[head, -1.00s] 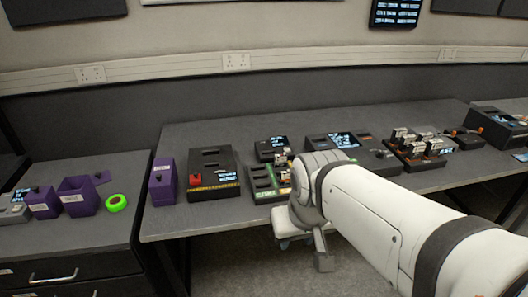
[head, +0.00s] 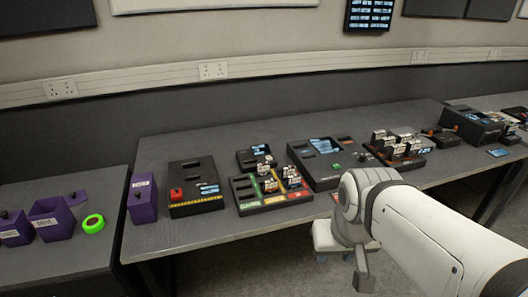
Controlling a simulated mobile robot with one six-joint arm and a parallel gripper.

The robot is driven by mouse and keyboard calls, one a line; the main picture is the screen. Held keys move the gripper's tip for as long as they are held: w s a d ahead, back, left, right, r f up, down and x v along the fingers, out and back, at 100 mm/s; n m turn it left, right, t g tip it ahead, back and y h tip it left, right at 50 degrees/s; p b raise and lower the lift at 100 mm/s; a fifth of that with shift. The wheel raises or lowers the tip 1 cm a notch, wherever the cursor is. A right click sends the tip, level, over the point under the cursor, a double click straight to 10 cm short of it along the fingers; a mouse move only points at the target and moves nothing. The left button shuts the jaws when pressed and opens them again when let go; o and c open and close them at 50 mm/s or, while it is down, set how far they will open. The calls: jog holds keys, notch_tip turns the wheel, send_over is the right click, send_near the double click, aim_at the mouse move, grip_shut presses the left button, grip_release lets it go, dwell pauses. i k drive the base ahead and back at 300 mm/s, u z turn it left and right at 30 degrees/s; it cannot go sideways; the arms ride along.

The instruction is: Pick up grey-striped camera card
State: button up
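I cannot pick out a grey-striped camera card; stripes are too small to read. Several small pale-topped cards (head: 291,178) stand in a black tray (head: 262,204) with green, yellow and red lanes on the near middle of the bench. More cards (head: 380,137) stand in a dark rack (head: 397,160) further right. My white arm comes in from the lower right, and its wrist end hangs in front of the bench edge, right of the tray. Grey and white end parts (head: 364,268) show below it, but no finger pair can be made out. No card is seen held.
A black box with a red knob (head: 195,194) and a purple box (head: 142,196) stand left of the tray. A large black console (head: 322,173) stands right of it. A purple open bin (head: 50,219) and green tape roll (head: 93,223) are on the left cabinet. The bench front has bare strips.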

aim_at(263, 169)
jog(key=i, duration=1.5)
jog(key=z, duration=0.05)
